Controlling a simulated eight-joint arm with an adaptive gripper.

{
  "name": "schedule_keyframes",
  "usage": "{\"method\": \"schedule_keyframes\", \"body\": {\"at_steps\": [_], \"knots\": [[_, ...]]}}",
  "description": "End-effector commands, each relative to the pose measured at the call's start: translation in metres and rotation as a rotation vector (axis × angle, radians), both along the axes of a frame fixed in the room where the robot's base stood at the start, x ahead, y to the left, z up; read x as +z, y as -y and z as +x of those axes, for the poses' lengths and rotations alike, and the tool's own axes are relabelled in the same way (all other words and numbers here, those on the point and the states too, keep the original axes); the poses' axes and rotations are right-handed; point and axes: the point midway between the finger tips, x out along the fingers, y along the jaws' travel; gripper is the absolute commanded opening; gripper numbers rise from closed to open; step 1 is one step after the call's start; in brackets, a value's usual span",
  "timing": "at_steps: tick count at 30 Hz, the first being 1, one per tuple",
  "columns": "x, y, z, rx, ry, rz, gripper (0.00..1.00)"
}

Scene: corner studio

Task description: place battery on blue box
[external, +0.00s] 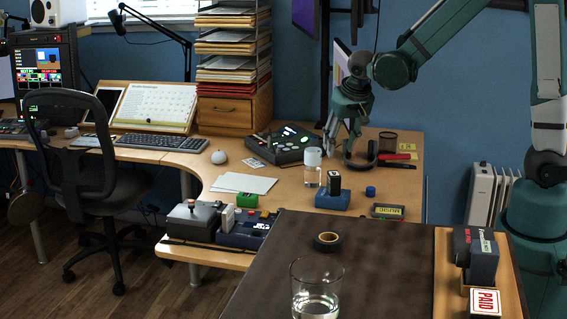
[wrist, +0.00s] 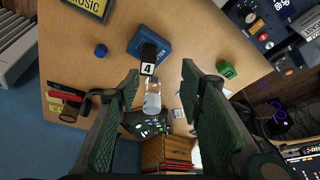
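The blue box (external: 332,201) lies on the wooden desk; in the wrist view it shows as a blue slab (wrist: 165,50) with white lettering. A small black block (external: 333,184) stands on it, and its white face marked 4 shows in the wrist view (wrist: 147,69). This block may be the battery; I cannot tell for sure. My gripper (external: 341,150) is above the desk, behind the blue box. In the wrist view my gripper (wrist: 160,80) is open, its two green fingers wide apart with nothing held. The block appears ahead, between the fingertip directions.
A clear bottle (external: 312,168) stands close behind the blue box. A small blue cap (external: 370,191) lies to its right. A green box (external: 246,200) is to the left. Headphones (external: 360,154) and a black console (external: 285,145) stand behind. A glass (external: 316,290) is in front.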

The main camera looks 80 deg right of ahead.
Motion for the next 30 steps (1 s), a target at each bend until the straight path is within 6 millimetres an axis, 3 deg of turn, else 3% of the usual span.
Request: {"method": "schedule_keyframes", "body": {"at_steps": [15,30], "knots": [[0.066,-0.079,-0.037,0.277,0.037,-0.011,0.38],[0.11,-0.147,-0.086,0.532,0.084,-0.038,0.38]]}}
